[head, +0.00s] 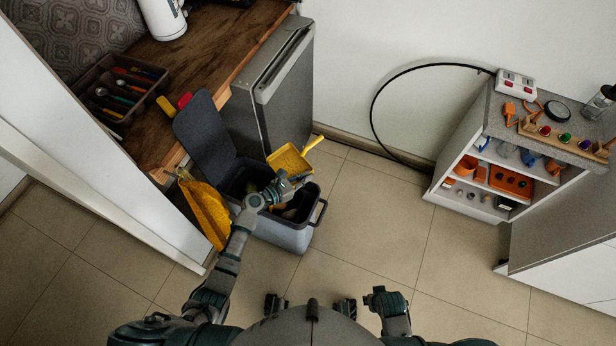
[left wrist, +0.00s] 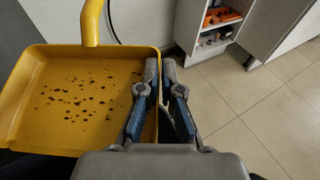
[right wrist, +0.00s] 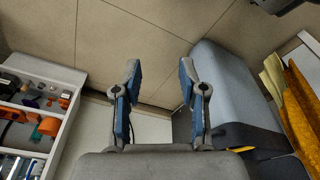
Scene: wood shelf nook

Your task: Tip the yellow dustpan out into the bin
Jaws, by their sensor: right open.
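The yellow dustpan (head: 289,159) is held over the far side of the grey bin (head: 283,235), its handle pointing away to the upper right. In the left wrist view the dustpan (left wrist: 70,125) has dark specks scattered on its floor. My left gripper (head: 283,187) is shut on the pan's side wall; the wall runs between its fingers (left wrist: 162,75) in the left wrist view. The bin's lid (head: 203,125) stands open, and some contents show inside, partly hidden by my left arm. My right gripper (right wrist: 160,80) is open and empty; the bin (right wrist: 233,85) appears to its right.
A yellow bag-like thing (head: 205,211) hangs left of the bin. A grey fridge-like cabinet (head: 281,85) stands behind it, and a wooden counter (head: 190,62) holds a cutlery tray (head: 120,92). A shelf unit (head: 481,185) stands right. The floor between is clear.

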